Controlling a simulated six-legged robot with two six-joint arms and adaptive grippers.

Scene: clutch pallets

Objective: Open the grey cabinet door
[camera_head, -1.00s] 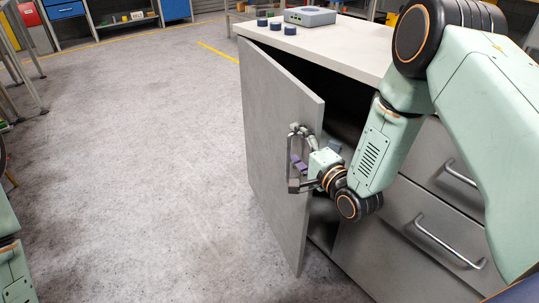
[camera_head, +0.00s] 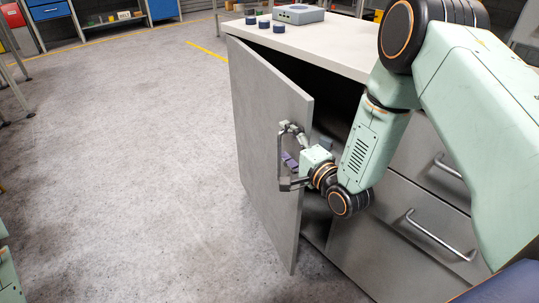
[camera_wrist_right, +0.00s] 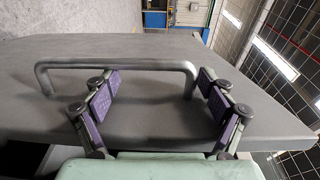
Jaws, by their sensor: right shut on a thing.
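The grey cabinet door (camera_head: 265,130) stands partly open, with a dark gap between its free edge and the cabinet body. Its bar handle (camera_head: 280,158) is on the door's outer face near the free edge. My right gripper (camera_head: 287,160) is at the handle, shut on it, with its wrist reaching past the door's free edge. In the right wrist view, the handle (camera_wrist_right: 118,64) runs across the door (camera_wrist_right: 150,123) and the purple-padded fingers of my right gripper (camera_wrist_right: 160,93) stand on either side. My left gripper is out of view.
The cabinet's pale top (camera_head: 300,42) carries a grey box (camera_head: 298,14) and several dark round pieces (camera_head: 264,24). Drawers with bar handles (camera_head: 440,237) are right of the door opening. The floor (camera_head: 130,150) left of the door is clear.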

